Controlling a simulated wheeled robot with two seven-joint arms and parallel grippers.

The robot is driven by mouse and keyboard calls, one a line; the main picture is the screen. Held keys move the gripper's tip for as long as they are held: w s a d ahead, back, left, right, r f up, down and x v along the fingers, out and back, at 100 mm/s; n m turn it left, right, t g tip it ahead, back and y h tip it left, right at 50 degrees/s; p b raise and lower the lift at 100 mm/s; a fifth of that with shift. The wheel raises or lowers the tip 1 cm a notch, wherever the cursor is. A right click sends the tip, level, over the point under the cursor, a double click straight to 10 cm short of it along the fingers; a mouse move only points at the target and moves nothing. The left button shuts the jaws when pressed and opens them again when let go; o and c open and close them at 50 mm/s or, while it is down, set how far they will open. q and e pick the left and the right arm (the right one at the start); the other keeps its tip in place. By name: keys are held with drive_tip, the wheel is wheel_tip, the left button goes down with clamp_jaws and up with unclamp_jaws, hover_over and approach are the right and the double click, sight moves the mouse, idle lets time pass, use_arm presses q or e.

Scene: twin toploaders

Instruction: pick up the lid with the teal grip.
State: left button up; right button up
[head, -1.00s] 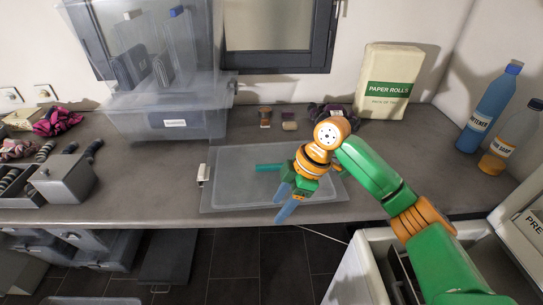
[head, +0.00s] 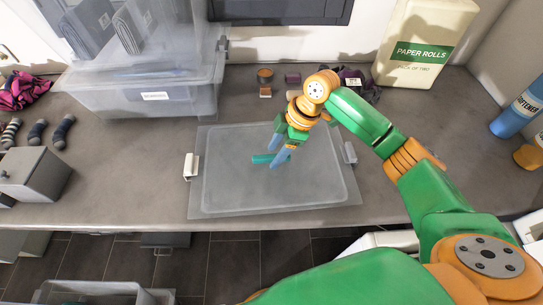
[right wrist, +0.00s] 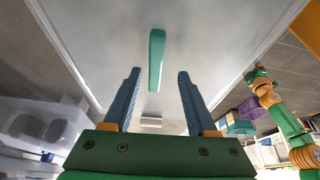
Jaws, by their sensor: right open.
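The translucent lid (head: 320,192) lies flat on the grey counter, with pale clips at its left and right ends. Its teal grip (head: 262,159) is a short bar near the middle of the top; part of it is behind my fingers. My right gripper (head: 278,161) points down over the grip, open and empty. In the right wrist view the teal grip (right wrist: 156,60) stands ahead of the two blue fingers (right wrist: 158,75), in line with the gap between them. I cannot tell how high the fingertips are above it. My left gripper is not in view.
A clear tote (head: 150,100) with things in it stands at the back left of the counter. A paper rolls pack (head: 425,45) is at the back right, and a blue bottle (head: 520,108) is at the right. A grey box (head: 32,173) sits at the left. Small items lie behind the lid.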

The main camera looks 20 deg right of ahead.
drive_tip(key=shift+w+a+f, duration=0.1)
drive_tip(key=shift+a+f, duration=0.1)
drive_tip(key=shift+f, duration=0.3)
drive_tip(key=shift+w+f, duration=0.35)
drive_tip(key=shift+s, duration=0.2)
drive_tip(key=shift+w, duration=0.1)
clamp_jaws()
